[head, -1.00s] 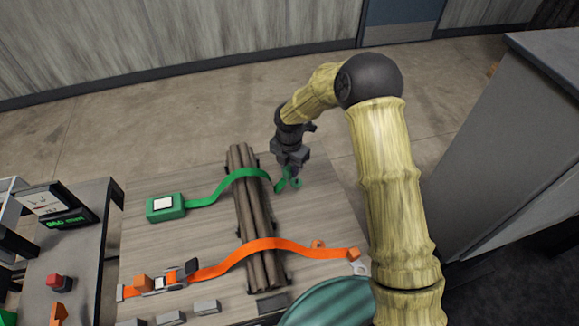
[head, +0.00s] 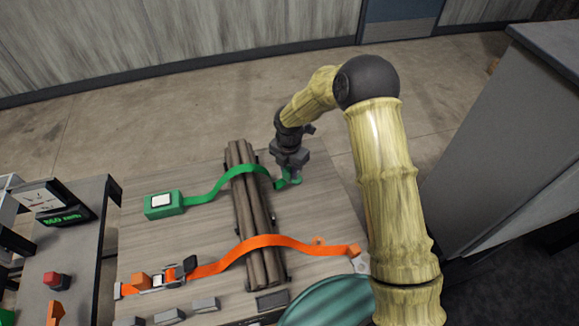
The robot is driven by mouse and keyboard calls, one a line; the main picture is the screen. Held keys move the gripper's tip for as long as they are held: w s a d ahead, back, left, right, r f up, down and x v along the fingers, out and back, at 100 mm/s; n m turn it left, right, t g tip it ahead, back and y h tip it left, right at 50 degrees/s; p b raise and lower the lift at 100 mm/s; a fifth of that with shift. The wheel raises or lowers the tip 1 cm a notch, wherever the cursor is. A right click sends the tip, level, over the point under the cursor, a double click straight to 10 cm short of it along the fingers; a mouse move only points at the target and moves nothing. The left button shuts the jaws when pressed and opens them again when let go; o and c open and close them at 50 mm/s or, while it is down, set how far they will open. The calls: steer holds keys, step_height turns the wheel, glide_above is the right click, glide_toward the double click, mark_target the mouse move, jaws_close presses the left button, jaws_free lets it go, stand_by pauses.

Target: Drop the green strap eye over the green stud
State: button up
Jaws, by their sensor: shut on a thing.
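The green strap (head: 235,171) runs from a green box (head: 164,204) up over a bundle of brown logs to my gripper (head: 289,174). My gripper points down at the right of the logs, shut on the strap's eye end. The eye itself is mostly hidden by the fingers. A small green shape (head: 295,181) shows right at the fingertips; the stud and the eye overlap there. I cannot tell whether the eye is around the stud, above it or beside it.
The log bundle (head: 252,210) lies across the wooden board (head: 205,232). An orange strap (head: 220,261) crosses the logs nearer to me, ending at an orange block (head: 354,250). A dark green round thing (head: 325,303) is at the front. Several grey blocks line the front edge.

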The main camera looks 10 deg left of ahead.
steer(key=shift+f+b, duration=1.4)
steer(key=shift+f, duration=1.4)
steer(key=o, duration=1.1)
steer(key=shift+c, duration=0.2)
step_height(320, 180, up, 17)
steer(key=b, duration=0.1)
steer(key=shift+r, duration=0.2)
